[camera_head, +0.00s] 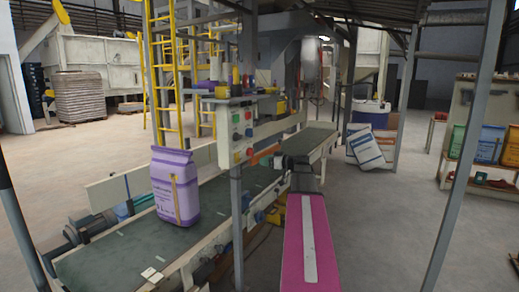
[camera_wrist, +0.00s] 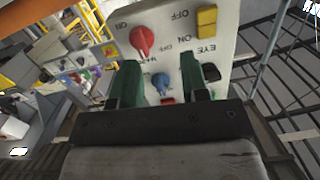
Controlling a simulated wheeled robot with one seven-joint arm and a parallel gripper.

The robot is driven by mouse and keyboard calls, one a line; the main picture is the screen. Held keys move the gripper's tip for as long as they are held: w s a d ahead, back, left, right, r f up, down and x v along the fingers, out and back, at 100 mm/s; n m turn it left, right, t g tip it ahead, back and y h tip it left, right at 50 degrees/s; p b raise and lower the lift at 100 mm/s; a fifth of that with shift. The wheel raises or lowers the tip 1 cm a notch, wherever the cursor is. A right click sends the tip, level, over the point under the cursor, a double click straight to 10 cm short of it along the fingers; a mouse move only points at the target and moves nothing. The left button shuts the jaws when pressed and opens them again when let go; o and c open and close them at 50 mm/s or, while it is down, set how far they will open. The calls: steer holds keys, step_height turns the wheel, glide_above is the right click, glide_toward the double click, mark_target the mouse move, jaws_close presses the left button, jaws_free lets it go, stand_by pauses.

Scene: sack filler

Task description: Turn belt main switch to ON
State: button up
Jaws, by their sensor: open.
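The control panel (camera_head: 237,132) stands on a post beside the belt and carries several coloured controls. In the wrist view the pale panel (camera_wrist: 246,42) appears upside down and close. No contact is visible.
A purple sack (camera_head: 175,188) stands upright on the dark conveyor belt (camera_head: 130,248) left of the panel. A yellow ladder (camera_head: 160,75) stands behind. Open floor lies at the right.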

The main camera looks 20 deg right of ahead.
mark_target(253, 149)
steer(key=w+d+r+t, duration=0.1)
steer(key=d+r, duration=0.2)
steer(key=d, duration=0.1)
steer(key=shift+n, duration=0.3)
steer(key=x, duration=1)
steer(key=shift+w+a+r, duration=0.1)
steer(key=shift+a+r, duration=0.1)
steer(key=shift+a, duration=0.1)
jaws_close()
